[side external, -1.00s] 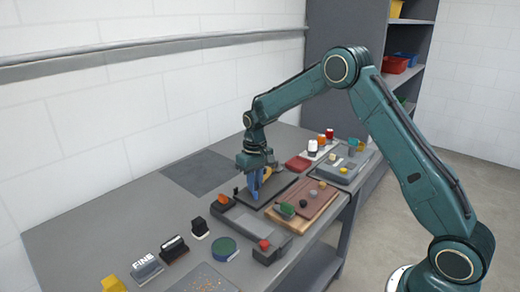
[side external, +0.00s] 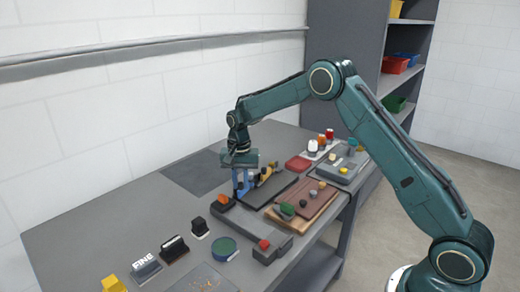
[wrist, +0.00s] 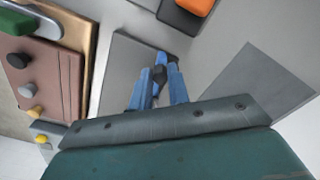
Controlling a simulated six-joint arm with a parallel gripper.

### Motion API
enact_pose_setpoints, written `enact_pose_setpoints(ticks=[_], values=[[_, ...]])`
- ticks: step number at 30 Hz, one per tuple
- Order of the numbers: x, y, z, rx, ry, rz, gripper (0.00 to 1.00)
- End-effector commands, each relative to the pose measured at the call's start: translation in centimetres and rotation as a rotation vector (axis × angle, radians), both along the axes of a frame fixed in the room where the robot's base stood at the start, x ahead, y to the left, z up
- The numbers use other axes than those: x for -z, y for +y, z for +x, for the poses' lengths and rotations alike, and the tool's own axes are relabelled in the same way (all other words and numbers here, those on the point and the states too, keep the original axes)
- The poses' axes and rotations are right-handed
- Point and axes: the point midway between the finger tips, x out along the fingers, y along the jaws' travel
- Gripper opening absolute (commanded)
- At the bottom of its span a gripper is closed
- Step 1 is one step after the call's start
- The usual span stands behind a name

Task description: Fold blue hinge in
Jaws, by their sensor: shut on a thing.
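My gripper (side external: 241,194) points down at the left end of a flat dark grey board (side external: 269,191), and its fingers look blue. In the wrist view the fingers (wrist: 160,75) are closed around a small dark piece (wrist: 159,78) beside the board's edge. Blue also shows at the fingertips, and I cannot tell how much of it is the blue hinge and how much is finger. A yellow and dark part (side external: 264,173) stands at the board's back edge. The hinge's joint and its angle are hidden by the fingers.
A brown board with several knobs (side external: 309,203) lies to the right. A dark grey block with an orange piece (side external: 222,201) stands close in front of the gripper. A dark flat mat (side external: 200,172) behind is bare.

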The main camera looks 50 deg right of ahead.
Motion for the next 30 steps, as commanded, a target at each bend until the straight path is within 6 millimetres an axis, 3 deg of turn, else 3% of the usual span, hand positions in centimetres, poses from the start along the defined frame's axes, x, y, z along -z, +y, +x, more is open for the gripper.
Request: enact_pose_setpoints(ticks=[15, 16, 19, 30], values=[[-0.07, -0.01, 0.34, 0.034, -0.006, -0.001, 0.00], [-0.07, -0.01, 0.34, 0.033, -0.006, -0.001, 0.20], [-0.06, -0.01, 0.31, 0.033, -0.005, -0.001, 0.39], [-0.16, 0.01, 0.24, 0.032, -0.003, 0.000, 0.40]])
